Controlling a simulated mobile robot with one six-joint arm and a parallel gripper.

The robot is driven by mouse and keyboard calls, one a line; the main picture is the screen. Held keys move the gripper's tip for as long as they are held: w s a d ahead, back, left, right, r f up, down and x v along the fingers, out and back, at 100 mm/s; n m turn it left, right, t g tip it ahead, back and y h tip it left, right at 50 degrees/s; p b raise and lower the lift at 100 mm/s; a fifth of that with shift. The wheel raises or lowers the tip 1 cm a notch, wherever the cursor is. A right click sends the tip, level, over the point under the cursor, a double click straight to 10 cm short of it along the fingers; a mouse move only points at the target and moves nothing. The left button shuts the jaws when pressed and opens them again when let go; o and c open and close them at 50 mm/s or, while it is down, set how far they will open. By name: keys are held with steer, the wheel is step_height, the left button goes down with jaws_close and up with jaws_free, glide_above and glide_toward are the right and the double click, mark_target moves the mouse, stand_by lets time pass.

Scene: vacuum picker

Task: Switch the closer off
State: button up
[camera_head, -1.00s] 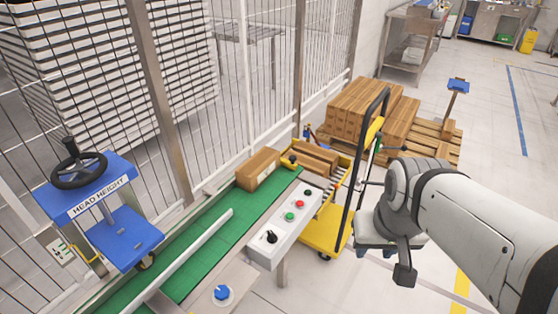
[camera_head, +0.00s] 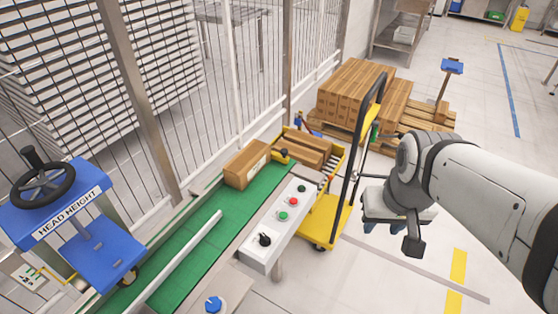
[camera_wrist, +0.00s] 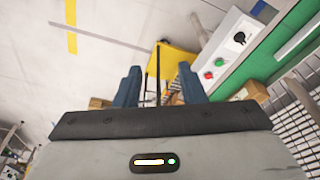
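A white control box (camera_head: 274,236) stands beside the green conveyor, with a black knob (camera_head: 265,240), a green button (camera_head: 283,216), a red button (camera_head: 294,201) and a dark control (camera_head: 302,188) on top. Which control belongs to the closer cannot be read. A blue knob (camera_head: 213,304) sits nearer, at the bottom edge. My gripper (camera_head: 383,228) is right of the box, apart from it. In the wrist view its two blue fingers (camera_wrist: 160,82) are spread with nothing between them, and the box (camera_wrist: 228,42) is at upper right.
A cardboard box (camera_head: 245,165) sits on the green belt (camera_head: 190,255). A yellow cart (camera_head: 322,222) with a tall dark handle stands between the control box and my arm. A blue head-height stand (camera_head: 85,255) is at left.

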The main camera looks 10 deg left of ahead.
steer(key=w+a+f+n+b, duration=0.2)
steer(key=w+a+f, duration=0.2)
steer(key=w, duration=0.1)
steer(key=n+g+b, duration=0.2)
steer(key=n+b, duration=0.3)
steer(key=n, duration=0.1)
glide_above(265, 236)
step_height(265, 236, down, 16)
steer(key=shift+s+d+f, duration=0.1)
steer(key=shift+f, duration=0.4)
step_height(265, 236, down, 7)
steer(key=shift+f, duration=0.1)
